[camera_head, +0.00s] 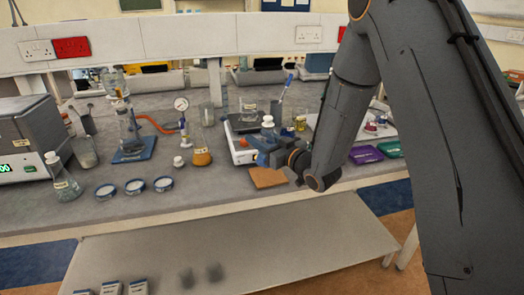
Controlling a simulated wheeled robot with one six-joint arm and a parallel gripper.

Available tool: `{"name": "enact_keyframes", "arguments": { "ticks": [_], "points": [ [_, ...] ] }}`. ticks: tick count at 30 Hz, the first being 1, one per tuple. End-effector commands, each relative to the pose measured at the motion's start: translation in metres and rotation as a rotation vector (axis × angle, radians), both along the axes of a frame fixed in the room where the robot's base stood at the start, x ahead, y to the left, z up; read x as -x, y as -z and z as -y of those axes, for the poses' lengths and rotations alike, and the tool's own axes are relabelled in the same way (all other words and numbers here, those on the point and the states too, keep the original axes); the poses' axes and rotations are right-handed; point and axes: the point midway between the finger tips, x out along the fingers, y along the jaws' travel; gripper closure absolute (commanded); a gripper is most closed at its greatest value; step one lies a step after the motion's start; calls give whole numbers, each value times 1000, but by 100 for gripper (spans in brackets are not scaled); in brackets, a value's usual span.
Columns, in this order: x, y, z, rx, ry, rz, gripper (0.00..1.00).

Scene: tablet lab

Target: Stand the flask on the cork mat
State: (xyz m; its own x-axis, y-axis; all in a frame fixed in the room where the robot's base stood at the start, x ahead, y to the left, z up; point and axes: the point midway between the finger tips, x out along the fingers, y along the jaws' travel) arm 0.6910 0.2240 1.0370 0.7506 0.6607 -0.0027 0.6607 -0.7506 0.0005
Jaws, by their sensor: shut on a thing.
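The cork mat (268,178) is a small tan square near the front edge of the bench, bare where it shows. My gripper (264,146) is just above and behind it, shut on the flask. Only the flask's white rounded top (268,122) shows clearly above the jaws. Its body is mostly hidden by my gripper and wrist, so I cannot tell whether its base touches anything. The flask looks roughly upright.
A white balance (238,150) stands close behind my gripper. To the left are an orange-filled flask (201,152), a white stopper (178,162), several blue-rimmed dishes (134,186) and a white-capped flask (65,186). Purple (366,155) and green (388,149) trays lie right.

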Motion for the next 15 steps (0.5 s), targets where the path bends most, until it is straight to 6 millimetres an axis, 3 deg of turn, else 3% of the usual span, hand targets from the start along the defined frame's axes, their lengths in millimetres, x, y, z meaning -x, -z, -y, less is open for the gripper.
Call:
{"name": "enact_keyframes", "arguments": {
  "ticks": [15],
  "points": [
    [-1, 45, 3, -1, 5, 2, 91]
  ]
}}
